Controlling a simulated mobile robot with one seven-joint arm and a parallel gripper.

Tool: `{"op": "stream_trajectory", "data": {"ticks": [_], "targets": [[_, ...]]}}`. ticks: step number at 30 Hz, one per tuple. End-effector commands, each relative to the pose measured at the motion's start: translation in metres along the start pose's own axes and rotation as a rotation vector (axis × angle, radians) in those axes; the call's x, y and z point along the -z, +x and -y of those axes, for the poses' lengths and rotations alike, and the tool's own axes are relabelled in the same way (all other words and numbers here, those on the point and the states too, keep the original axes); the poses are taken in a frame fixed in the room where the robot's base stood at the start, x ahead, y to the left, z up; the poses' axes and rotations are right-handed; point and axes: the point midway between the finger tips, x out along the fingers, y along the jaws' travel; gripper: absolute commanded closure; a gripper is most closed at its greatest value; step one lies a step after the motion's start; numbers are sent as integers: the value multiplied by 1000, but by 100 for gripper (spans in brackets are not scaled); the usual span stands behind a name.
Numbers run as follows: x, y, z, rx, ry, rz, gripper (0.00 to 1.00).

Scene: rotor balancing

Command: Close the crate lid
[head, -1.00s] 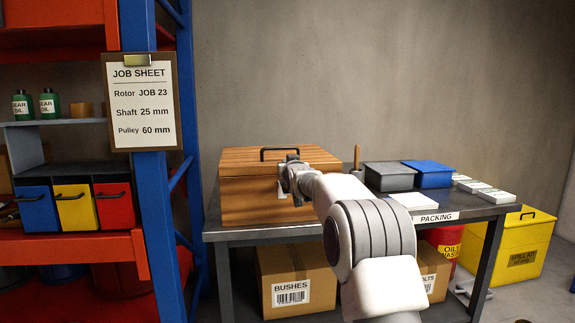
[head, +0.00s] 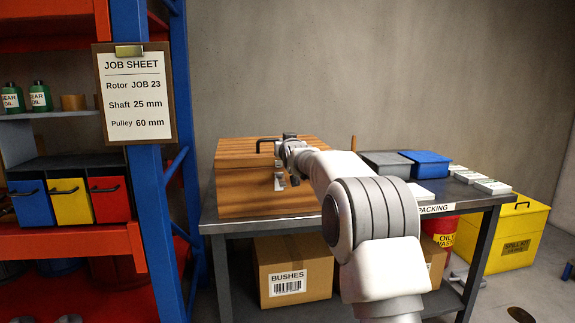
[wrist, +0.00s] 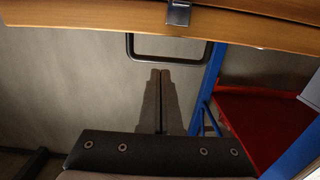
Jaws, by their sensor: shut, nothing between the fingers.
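The wooden crate (head: 245,193) stands on the left part of the grey workbench. Its slatted lid (head: 240,150) looks down flat on the crate, with a black handle (head: 262,141) on top. A metal latch (head: 280,181) is on the front face. My gripper (head: 285,150) is at the lid's front edge, beside the handle, partly hiding the lid. In the wrist view, my gripper's fingers (wrist: 160,72) are together and empty. That view shows the wooden lid edge (wrist: 90,14) with a metal clasp (wrist: 178,13) and the handle (wrist: 150,59). Contact with the lid cannot be told.
A blue rack post (head: 150,210) stands close on the left. A cardboard box (head: 293,270) is below.

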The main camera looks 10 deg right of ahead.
Motion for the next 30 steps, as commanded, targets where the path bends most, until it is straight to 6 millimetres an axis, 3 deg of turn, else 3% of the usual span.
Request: {"op": "stream_trajectory", "data": {"ticks": [1, 18, 26, 30], "targets": [[-12, -5, 0, 0, 0, 11, 100], [-55, -60, 0, 0, 0, 3, 100], [-64, -74, 0, 1, 0, 3, 100], [-58, -93, 2, 2, -3, 48, 100]]}}
